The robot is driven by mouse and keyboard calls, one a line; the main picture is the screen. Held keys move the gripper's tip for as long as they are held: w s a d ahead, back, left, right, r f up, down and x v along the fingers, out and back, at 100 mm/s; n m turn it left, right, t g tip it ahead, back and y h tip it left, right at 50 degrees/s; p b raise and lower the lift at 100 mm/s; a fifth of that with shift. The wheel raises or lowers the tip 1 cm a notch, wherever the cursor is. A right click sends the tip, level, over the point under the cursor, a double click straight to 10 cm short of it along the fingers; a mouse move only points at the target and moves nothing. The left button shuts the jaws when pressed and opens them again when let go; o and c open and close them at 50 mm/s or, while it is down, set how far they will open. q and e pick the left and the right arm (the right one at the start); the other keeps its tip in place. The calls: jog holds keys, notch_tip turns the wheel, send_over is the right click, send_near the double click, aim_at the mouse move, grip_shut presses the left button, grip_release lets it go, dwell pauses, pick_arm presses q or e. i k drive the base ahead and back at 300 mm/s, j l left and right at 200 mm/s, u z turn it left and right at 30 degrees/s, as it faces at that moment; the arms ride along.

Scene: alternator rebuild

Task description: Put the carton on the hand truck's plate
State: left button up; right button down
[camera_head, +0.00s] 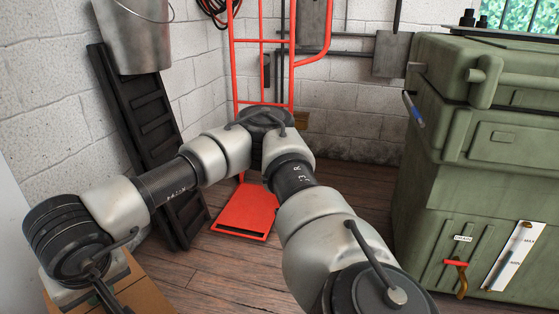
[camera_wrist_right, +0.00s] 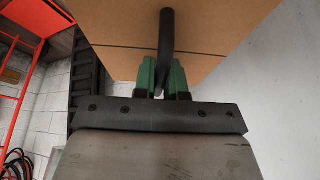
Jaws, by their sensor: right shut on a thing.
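The brown carton (camera_head: 150,280) shows at the lower left of the head view, partly hidden under my right wrist. In the right wrist view the carton (camera_wrist_right: 110,40) fills the top middle, with a dark line across it. The hand truck (camera_head: 292,60) is red and stands against the back wall. Its red plate (camera_head: 245,212) lies low at the floor, bare where visible. My left gripper is not in view.
A black ramp-like board (camera_head: 150,130) leans left of the hand truck, below a metal bucket (camera_head: 135,35). A large green cabinet (camera_head: 480,160) with a red-handled valve (camera_head: 456,263) stands right. Wooden floor (camera_head: 345,190) is clear between the plate and the cabinet.

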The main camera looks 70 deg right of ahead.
aim_at(252, 209)
jog(key=i+l+z, duration=0.1)
jog(key=l, duration=0.35)
jog(key=i+l, duration=0.15)
jog(key=l, duration=0.25)
jog(key=i+l+z, duration=0.15)
jog(key=l, duration=0.3)
jog(key=i+l, duration=0.1)
jog(key=l, duration=0.35)
jog(key=i+l, duration=0.1)
jog(key=l, duration=0.3)
jog(key=i+l, duration=0.15)
jog(key=l, duration=0.2)
jog(key=i+l, duration=0.1)
jog(key=l, duration=0.3)
jog(key=i+l, duration=0.15)
jog(key=l, duration=0.25)
jog(key=i+l, duration=0.1)
jog(key=l, duration=0.3)
jog(key=i+l+z, duration=0.1)
jog(key=l, duration=0.25)
jog(key=i+l, duration=0.15)
jog(key=l, duration=0.25)
